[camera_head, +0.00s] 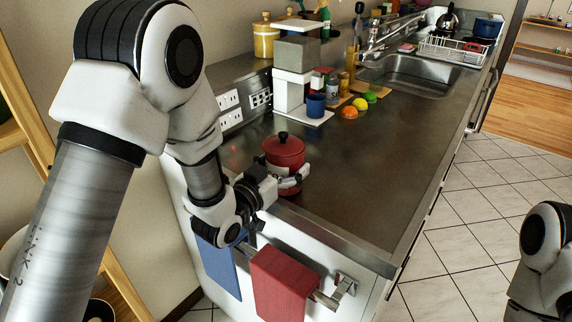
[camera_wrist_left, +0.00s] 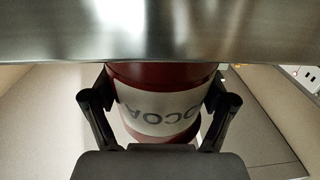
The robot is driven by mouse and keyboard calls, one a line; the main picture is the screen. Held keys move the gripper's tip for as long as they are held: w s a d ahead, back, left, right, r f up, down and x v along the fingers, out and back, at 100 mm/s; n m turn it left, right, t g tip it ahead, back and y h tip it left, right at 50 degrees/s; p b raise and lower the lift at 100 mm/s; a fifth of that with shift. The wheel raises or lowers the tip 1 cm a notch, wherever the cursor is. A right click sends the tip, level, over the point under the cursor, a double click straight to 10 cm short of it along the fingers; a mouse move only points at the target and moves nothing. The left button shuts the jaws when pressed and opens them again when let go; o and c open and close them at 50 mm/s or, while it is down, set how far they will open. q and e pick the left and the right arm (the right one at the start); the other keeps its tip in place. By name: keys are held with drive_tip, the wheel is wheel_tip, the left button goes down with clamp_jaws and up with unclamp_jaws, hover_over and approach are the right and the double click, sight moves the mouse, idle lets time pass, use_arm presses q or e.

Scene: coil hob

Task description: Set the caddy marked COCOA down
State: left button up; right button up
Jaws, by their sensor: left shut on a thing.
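The COCOA caddy (camera_head: 284,152) is a dark red canister with a dark lid knob and a pale label. It stands upright at the near end of the steel counter. My left gripper (camera_head: 284,180) is shut on it from the near side. In the left wrist view the caddy (camera_wrist_left: 160,112) sits between both fingers of the left gripper (camera_wrist_left: 159,95), its COCOA label upside down in the picture. A steel edge hides the caddy's base there, so I cannot tell whether it touches the counter. My right gripper is out of view.
The counter (camera_head: 365,175) is clear to the right of the caddy. Behind it stand a white and grey machine (camera_head: 293,78), a blue mug (camera_head: 316,105) and several fruits (camera_head: 360,103). Blue (camera_head: 217,265) and red (camera_head: 283,284) towels hang on the near rail.

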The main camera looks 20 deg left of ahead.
use_arm(q)
drive_tip(key=shift+a, duration=0.1)
drive_tip(key=shift+f, duration=0.15)
drive_tip(key=o, duration=1.5)
